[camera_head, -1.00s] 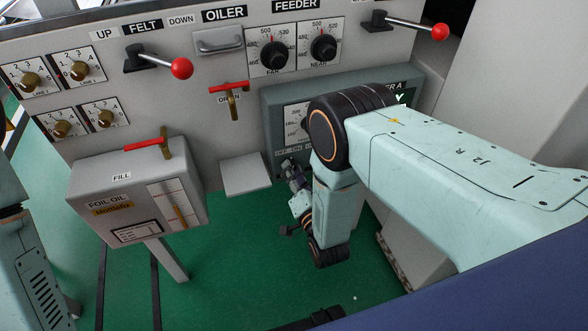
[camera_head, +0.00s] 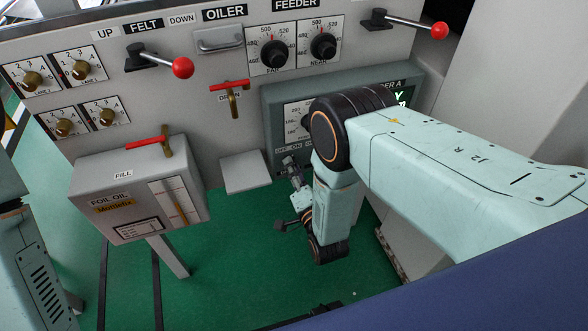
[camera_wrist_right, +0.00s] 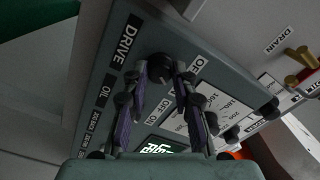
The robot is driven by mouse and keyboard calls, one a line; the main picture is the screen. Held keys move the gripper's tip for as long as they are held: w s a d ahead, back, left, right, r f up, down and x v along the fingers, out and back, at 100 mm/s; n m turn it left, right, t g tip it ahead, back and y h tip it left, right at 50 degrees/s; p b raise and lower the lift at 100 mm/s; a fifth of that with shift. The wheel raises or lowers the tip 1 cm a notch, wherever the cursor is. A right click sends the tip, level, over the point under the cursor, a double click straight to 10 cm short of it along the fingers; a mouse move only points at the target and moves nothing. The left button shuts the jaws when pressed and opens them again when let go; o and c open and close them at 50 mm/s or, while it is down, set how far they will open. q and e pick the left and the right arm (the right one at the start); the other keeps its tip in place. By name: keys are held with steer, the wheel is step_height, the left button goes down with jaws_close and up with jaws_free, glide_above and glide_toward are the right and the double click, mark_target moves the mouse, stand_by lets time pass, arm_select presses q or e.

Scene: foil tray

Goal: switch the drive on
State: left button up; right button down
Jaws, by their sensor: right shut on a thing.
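The drive switch is a dark round knob (camera_wrist_right: 160,68) beside the black DRIVE label (camera_wrist_right: 126,40) in the right wrist view. My right gripper (camera_wrist_right: 160,72) is shut on this knob, one finger on each side. The fingers hide part of the knob and its OFF and ON marks, so I cannot tell its setting. In the head view my right gripper (camera_head: 290,162) is at the lower left of the grey-green feeder panel (camera_head: 273,97), and my arm covers much of the panel. At the left edge only part of my left arm shows, without its gripper.
A lit green display (camera_head: 400,97) shows at the panel's right. A foil oil box (camera_head: 140,195) with a red-handled tap stands at the left. Above are red-knobbed levers (camera_head: 182,68), a drain tap (camera_head: 232,100) and feeder dials (camera_head: 272,52). Green floor lies below.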

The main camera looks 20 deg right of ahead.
steer(key=c, duration=1.1)
jaws_free()
steer(key=shift+o, duration=0.2)
steer(key=s, duration=0.7)
steer(key=shift+s, duration=0.3)
steer(key=shift+d, duration=0.1)
